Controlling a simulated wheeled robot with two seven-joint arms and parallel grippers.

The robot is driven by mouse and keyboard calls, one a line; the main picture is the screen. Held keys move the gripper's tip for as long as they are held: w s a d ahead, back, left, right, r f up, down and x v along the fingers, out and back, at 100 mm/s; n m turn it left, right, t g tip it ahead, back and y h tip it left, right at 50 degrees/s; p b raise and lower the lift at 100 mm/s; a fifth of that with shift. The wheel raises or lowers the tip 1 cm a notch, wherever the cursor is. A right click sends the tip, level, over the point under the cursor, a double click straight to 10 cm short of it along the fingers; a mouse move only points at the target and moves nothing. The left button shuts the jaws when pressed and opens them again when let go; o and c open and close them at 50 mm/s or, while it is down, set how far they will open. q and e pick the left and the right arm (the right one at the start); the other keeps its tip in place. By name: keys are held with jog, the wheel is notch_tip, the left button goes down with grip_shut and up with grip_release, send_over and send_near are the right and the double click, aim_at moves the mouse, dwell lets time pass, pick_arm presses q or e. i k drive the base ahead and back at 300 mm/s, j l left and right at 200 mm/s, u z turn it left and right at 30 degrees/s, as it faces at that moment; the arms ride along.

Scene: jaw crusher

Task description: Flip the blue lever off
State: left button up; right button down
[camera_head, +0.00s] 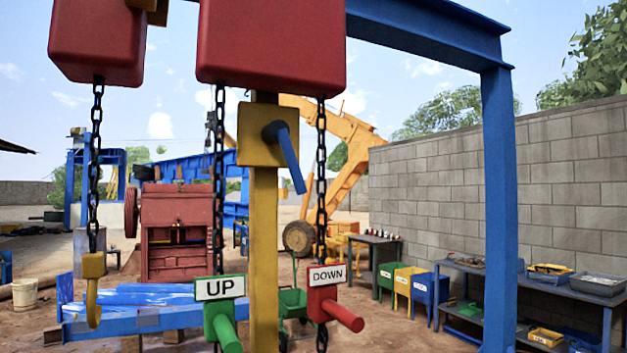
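The blue lever (287,158) sticks out from a yellow box (258,135) on the yellow post (264,240) near the middle of the view. Its handle slants down and to the right from a round blue hub. Its free end hangs in the air to the right of the post. Neither of my grippers shows in this view.
Below the lever are a green UP control (222,312) and a red DOWN control (333,305), beside hanging chains. A yellow hook (93,288) hangs at left. Red hoist blocks (270,45) hang above. A blue beam post (498,210) stands at right.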

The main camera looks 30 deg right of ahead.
aim_at(277, 131)
jog(key=z, duration=0.9)
